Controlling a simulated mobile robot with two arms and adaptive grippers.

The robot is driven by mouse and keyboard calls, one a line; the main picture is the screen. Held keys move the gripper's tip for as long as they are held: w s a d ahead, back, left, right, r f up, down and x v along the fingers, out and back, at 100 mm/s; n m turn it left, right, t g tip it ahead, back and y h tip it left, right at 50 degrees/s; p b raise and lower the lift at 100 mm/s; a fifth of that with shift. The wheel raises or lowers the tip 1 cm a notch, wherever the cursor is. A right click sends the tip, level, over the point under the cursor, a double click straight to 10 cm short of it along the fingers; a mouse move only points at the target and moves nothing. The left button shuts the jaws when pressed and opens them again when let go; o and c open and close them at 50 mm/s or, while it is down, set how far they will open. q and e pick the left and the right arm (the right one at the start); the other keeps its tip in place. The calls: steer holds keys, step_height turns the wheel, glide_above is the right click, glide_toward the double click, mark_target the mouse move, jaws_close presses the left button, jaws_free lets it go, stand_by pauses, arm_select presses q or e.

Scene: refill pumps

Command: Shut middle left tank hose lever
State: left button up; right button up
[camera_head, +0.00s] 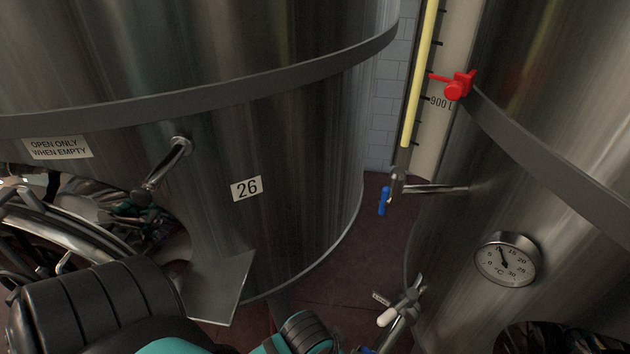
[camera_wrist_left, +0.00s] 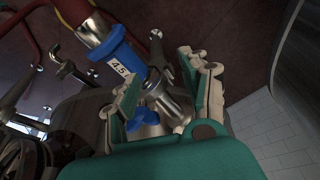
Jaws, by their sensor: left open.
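In the left wrist view my left gripper (camera_wrist_left: 188,58) is open. Its two fingers stand on either side of a metal valve fitting (camera_wrist_left: 174,103). A blue handle (camera_wrist_left: 143,116) shows at this fitting, close to the left finger; I cannot tell whether they touch. Above it is a blue hose coupling (camera_wrist_left: 120,62) marked 4.5, joined to a metal end and a red hose (camera_wrist_left: 73,10). In the head view only my arm shows at the bottom, and the left fingertips are hidden. My right gripper is in neither view.
A steel tank (camera_head: 300,150) marked 26 stands left, another steel tank (camera_head: 560,110) right. A white-handled fitting (camera_head: 388,317) sits low. A narrow floor gap separates the tanks.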

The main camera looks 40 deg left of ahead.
arm_select(q)
steer(key=s+a+f+b, duration=0.1)
steer(key=f, duration=0.7)
steer(key=s+a+f+y+b, duration=0.1)
steer(key=s+f, duration=0.1)
steer(key=f, duration=0.7)
steer(key=shift+s+a+f+g, duration=0.15)
steer(key=shift+s+g, duration=0.15)
steer(key=shift+g, duration=0.1)
